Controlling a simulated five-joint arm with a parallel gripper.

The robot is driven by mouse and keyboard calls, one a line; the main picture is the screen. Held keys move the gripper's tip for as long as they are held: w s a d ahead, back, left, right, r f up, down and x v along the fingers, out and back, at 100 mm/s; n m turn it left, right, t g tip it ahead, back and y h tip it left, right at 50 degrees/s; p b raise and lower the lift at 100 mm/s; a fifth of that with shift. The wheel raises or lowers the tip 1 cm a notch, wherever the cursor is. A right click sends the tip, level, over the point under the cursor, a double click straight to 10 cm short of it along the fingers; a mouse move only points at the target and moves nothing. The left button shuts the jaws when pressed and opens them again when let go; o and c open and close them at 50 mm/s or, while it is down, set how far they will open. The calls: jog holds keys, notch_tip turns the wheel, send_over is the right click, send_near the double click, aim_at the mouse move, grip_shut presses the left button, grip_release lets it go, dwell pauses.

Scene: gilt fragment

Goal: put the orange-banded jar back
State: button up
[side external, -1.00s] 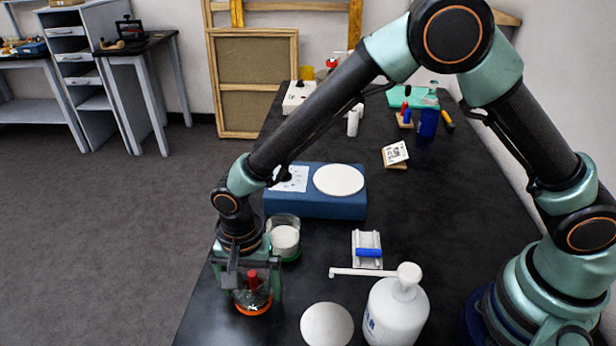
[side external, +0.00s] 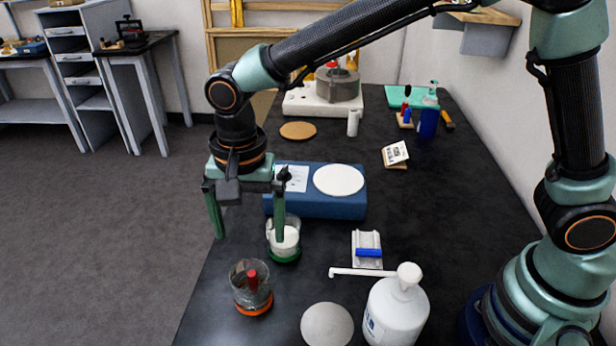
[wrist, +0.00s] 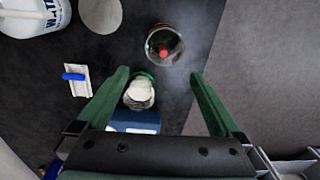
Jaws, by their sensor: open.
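The orange-banded jar (side external: 251,288) stands upright on the black bench near its front left edge. It is clear glass with an orange band at its base and a red item inside; it also shows in the wrist view (wrist: 165,45). My gripper (side external: 248,232) is open and empty, raised above and behind this jar, apart from it. A green-banded jar (side external: 284,240) with white contents stands behind the orange-banded one, partly hidden by my right finger. In the wrist view the green-banded jar (wrist: 139,93) shows between my fingers, lower than the orange-banded jar.
A blue scale (side external: 310,205) with a round white plate stands behind the jars. A white pump bottle (side external: 396,310), a pale disc (side external: 327,325) and a white block with a blue handle (side external: 367,250) are to the right. A round cork mat (side external: 298,131) lies bare farther back.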

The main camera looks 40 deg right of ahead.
jog(key=d+r+n+t, duration=0.25)
jog(key=d+r, duration=0.55)
jog(key=d, duration=0.5)
jog(key=s+d+r+n+t, duration=0.1)
jog(key=s+d+n, duration=0.2)
jog(key=d, duration=0.3)
jog(key=s+d+r+n+t, duration=0.1)
jog(key=s+d+n, duration=0.2)
jog(key=d, duration=0.4)
jog(key=shift+s+t, duration=0.35)
jog(key=shift+s, duration=0.15)
jog(key=shift+d, duration=0.1)
